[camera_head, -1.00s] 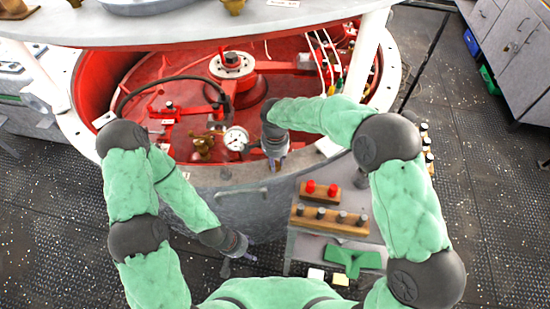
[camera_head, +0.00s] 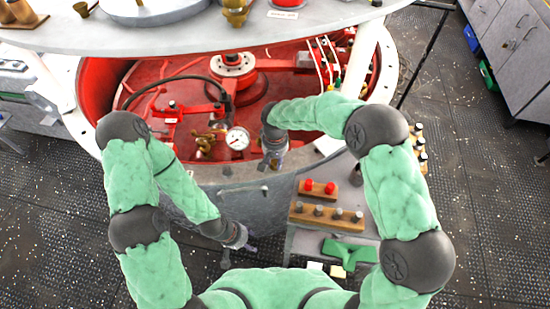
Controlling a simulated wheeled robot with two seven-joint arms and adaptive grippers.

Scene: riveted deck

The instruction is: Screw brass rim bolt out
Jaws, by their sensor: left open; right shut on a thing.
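My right gripper (camera_head: 274,164) points down at the near rim of the red-lined round vessel (camera_head: 240,172). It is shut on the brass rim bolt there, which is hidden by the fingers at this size. My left gripper (camera_head: 246,248) hangs lower, in front of the vessel's grey outer wall. It is open and empty, apart from the rim.
A pressure gauge (camera_head: 237,138) and a brass valve (camera_head: 207,143) sit inside the vessel near the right gripper. A raised grey lid (camera_head: 200,33) overhangs the back. A side shelf holds a wooden block with red knobs (camera_head: 319,187), a peg rack (camera_head: 327,215) and a green piece (camera_head: 350,252).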

